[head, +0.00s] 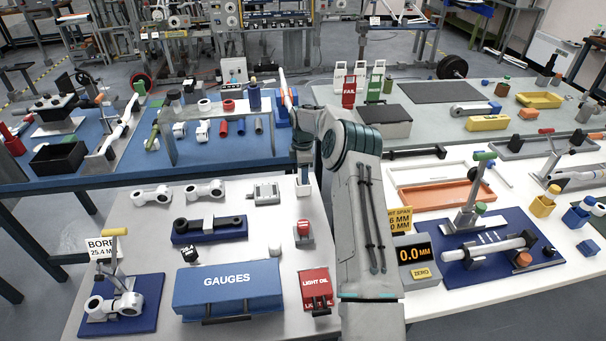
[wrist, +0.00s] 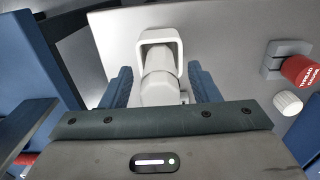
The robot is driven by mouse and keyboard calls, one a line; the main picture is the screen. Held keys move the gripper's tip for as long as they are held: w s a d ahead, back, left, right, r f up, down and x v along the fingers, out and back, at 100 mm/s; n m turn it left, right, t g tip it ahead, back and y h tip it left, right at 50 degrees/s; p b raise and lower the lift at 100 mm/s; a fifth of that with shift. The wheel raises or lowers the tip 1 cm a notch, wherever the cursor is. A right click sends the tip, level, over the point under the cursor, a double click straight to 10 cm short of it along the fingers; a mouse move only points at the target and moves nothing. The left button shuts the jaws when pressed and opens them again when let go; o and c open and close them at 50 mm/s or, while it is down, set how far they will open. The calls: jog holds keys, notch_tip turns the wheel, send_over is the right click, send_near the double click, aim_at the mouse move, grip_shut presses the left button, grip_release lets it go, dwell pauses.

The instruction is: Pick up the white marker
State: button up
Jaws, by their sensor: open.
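A white piece with a squared, hollow top and a rounded body (wrist: 160,75) stands between my fingers in the wrist view. It seems to be the white marker, perhaps with its holder, but I cannot tell them apart. In the head view a small white part of it (head: 303,188) shows just under my gripper, at the back edge of the pale table. My gripper (wrist: 158,88) is open, with one blue finger on each side of the white piece. I see no clear contact. In the head view my arm hides part of the table.
A red cylinder with lettering (wrist: 302,71) and a small white ribbed cylinder (wrist: 287,103) are close by on the right in the wrist view. The blue GAUGES box (head: 228,288) and red LIGHT OIL box (head: 316,289) stand nearer. The blue table (head: 235,168) lies just behind.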

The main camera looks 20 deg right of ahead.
jog(key=c, duration=1)
jog(key=shift+c, duration=0.2)
jog(key=shift+r+b, duration=0.4)
jog(key=shift+r, duration=0.15)
notch_tip(320, 180, up, 3)
jog(key=shift+f+b, duration=0.1)
jog(key=shift+b, duration=0.4)
jog(key=s+d+r+b, duration=0.3)
jog(key=s+d+r, duration=0.4)
jog(key=s, duration=0.2)
jog(key=shift+s, duration=0.2)
